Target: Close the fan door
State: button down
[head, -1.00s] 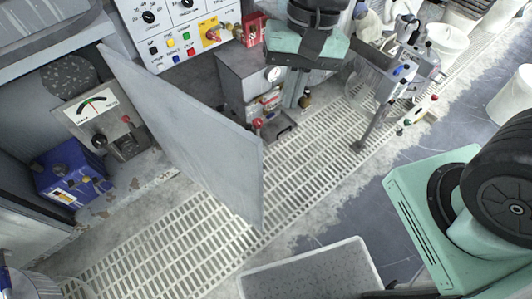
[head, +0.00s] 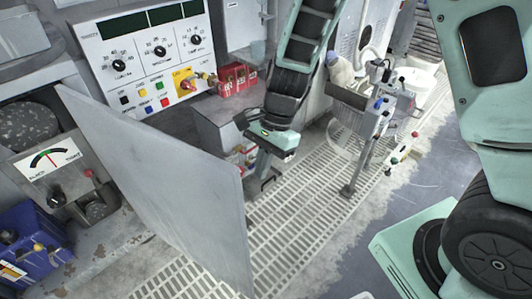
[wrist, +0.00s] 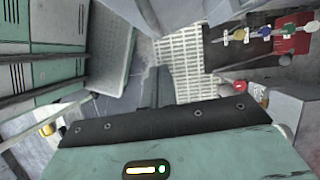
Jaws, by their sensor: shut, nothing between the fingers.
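The fan door (head: 165,175) is a flat grey panel, standing ajar from the cabinet at the left of the head view. Its free edge points right and toward me, over the slatted floor. My gripper (head: 266,176) is right of the free edge in the picture, and I cannot tell whether they touch. Its fingers are shut and empty. In the wrist view my gripper (wrist: 163,82) shows as dark fingers pressed together above the green palm. I cannot make out the door for certain there.
A control panel (head: 150,50) with dials stands behind the door. A gauge box (head: 55,175) and a blue box (head: 30,240) sit inside the opening at left. Red boxes (head: 237,78) are behind my gripper. A metal stand (head: 365,140) is to the right. Slatted floor (head: 290,225) lies clear between.

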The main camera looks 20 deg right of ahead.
jog(key=shift+s+a+f, duration=0.35)
jog(key=shift+a, duration=0.4)
jog(key=shift+s+a+f, duration=0.35)
jog(key=shift+s+a, duration=0.05)
jog(key=shift+a, duration=0.3)
jog(key=shift+s+a+f, duration=0.35)
jog(key=shift+a, duration=0.4)
